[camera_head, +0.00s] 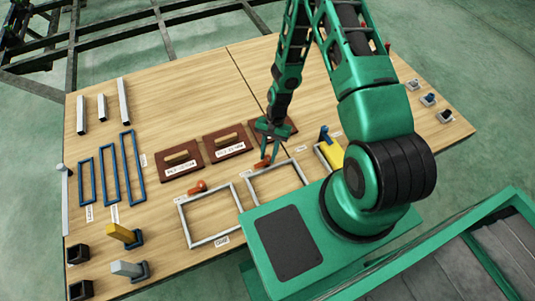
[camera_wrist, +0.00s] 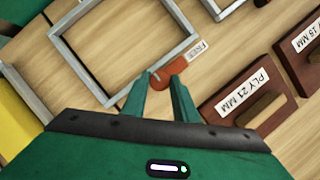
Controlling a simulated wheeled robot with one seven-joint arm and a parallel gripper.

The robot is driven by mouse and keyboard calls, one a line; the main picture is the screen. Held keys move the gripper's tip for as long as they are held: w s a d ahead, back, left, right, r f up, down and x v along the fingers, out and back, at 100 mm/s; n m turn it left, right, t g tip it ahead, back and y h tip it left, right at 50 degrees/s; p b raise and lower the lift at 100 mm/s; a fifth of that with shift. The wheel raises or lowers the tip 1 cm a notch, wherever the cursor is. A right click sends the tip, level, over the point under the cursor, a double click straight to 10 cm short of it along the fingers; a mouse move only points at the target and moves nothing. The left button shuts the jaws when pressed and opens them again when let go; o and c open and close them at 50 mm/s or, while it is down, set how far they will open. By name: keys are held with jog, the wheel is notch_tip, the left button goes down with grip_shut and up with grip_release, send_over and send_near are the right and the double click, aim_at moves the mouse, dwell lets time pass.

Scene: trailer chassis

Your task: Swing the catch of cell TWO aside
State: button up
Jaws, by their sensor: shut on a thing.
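My gripper (camera_head: 269,150) reaches down over the table at the upper-left edge of the middle grey frame (camera_head: 250,197). Its fingers (camera_wrist: 160,97) are shut on a small orange-red catch, which shows between the fingertips in the wrist view (camera_wrist: 174,69) and just below them in the head view (camera_head: 263,162). The catch lies beside a corner of the grey frame, which is empty with bare wood inside. A second orange-red catch (camera_head: 198,187) sits at the top of the left grey frame (camera_head: 185,222). I cannot read a number for the gripped catch's cell.
Brown boards with wooden handles (camera_head: 180,158) (camera_head: 227,142) stand close behind the catches; one label reads PLY 21 MM in the wrist view (camera_wrist: 243,92). A yellow block (camera_head: 332,156) is at the right frame. Blue frames (camera_head: 108,174) lie at left.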

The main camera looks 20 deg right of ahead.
jog(key=shift+w, duration=0.1)
jog(key=o, duration=1)
jog(key=v, duration=1)
jog(key=shift+r, duration=0.3)
jog(key=shift+w, duration=0.1)
